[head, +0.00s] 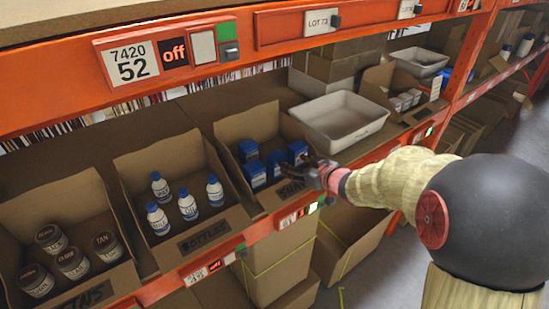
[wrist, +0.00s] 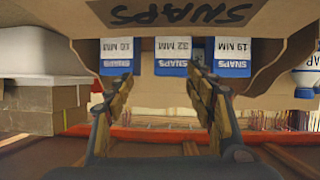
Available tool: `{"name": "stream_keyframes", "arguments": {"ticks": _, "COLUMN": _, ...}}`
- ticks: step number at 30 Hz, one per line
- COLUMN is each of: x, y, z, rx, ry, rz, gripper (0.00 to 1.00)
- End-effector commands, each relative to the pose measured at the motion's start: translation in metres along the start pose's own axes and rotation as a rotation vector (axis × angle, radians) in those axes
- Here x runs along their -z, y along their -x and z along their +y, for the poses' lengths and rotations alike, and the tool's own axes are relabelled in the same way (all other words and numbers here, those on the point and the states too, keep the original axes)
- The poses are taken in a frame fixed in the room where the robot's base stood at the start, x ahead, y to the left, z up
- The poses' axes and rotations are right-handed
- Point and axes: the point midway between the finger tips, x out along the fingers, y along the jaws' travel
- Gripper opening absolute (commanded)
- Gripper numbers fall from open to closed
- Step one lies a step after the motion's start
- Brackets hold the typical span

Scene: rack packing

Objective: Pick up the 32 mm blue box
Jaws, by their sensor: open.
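The 32 mm blue box (wrist: 173,57) is white-labelled "SNAPS 32 MM" and appears upside down in the wrist view. It stands between two similar boxes, one marked 19 mm (wrist: 229,57) and one with a less clear label (wrist: 117,57). In the head view it seems to be the middle front blue box (head: 277,164) in the cardboard bin marked SNAPS (head: 228,130). My gripper (head: 311,170) is at the bin's front right. In the wrist view the gripper (wrist: 160,84) has its fingers apart and empty, with the 32 mm box beyond, nearer the right finger.
A bin of white bottles (head: 213,221) and a bin of dark-lidded jars (head: 124,275) stand to the left. A grey-white tub (head: 378,112) is at the right. The orange shelf beam (head: 160,293) runs along the front, with another overhead.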

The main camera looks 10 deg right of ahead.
Motion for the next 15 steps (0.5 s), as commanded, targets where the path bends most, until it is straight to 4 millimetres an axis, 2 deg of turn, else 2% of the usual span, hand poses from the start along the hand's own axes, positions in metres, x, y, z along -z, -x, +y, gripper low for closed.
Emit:
{"name": "stream_keyframes", "arguments": {"ticks": 6, "x": -0.011, "y": -0.013, "z": -0.013, "rx": 0.092, "ry": -0.02, "rz": 0.025, "gripper": 0.55}}
{"name": "stream_keyframes", "arguments": {"ticks": 15, "x": -0.007, "y": -0.042, "z": -0.018, "rx": 0.096, "ry": -0.018, "rz": 0.027, "gripper": 0.55}}
